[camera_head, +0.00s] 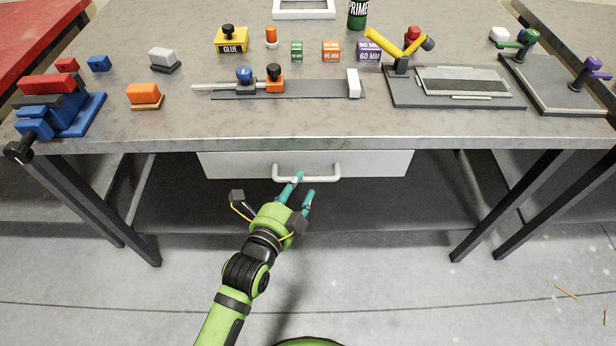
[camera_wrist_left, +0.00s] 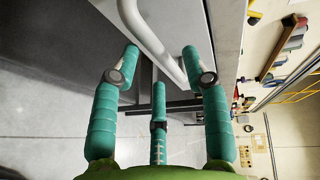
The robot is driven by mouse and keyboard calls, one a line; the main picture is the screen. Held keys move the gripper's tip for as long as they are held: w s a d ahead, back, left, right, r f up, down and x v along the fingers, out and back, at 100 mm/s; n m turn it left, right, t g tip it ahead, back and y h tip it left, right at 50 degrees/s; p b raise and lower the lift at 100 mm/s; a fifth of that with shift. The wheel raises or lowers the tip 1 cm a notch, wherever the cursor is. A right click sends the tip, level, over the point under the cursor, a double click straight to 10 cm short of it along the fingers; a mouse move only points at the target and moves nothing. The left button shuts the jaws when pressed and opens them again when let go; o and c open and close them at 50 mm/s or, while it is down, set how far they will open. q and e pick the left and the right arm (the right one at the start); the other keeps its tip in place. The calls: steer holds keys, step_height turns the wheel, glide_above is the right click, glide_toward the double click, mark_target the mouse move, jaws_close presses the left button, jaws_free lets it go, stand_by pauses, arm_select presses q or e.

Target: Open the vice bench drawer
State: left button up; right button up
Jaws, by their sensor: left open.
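The vice bench drawer (camera_head: 232,166) is a light grey front under the benchtop, and it looks shut. Its white bar handle (camera_head: 325,178) runs across its middle. In the left wrist view the handle (camera_wrist_left: 155,42) passes between the teal fingers (camera_wrist_left: 160,62) of the gripper, near the tips. I cannot tell whether any finger touches it. The blue and red vice (camera_head: 62,108) sits at the left end of the bench. My right gripper is not in view.
The grey benchtop (camera_head: 210,130) carries a clamp rail, glue box, small boxes and a tool plate (camera_head: 455,98). Dark bench legs (camera_head: 510,205) stand at both sides. The floor (camera_head: 400,290) in front is mostly clear, with small scraps at right.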

mark_target(304, 181)
arm_select(q)
steer(key=x, duration=0.3)
steer(key=shift+w+d+f, duration=0.1)
steer(key=shift+w+d, duration=0.05)
steer(key=shift+w, duration=0.15)
jaws_close()
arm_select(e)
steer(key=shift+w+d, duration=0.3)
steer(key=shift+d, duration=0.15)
arm_select(q)
steer(key=shift+s, duration=0.1)
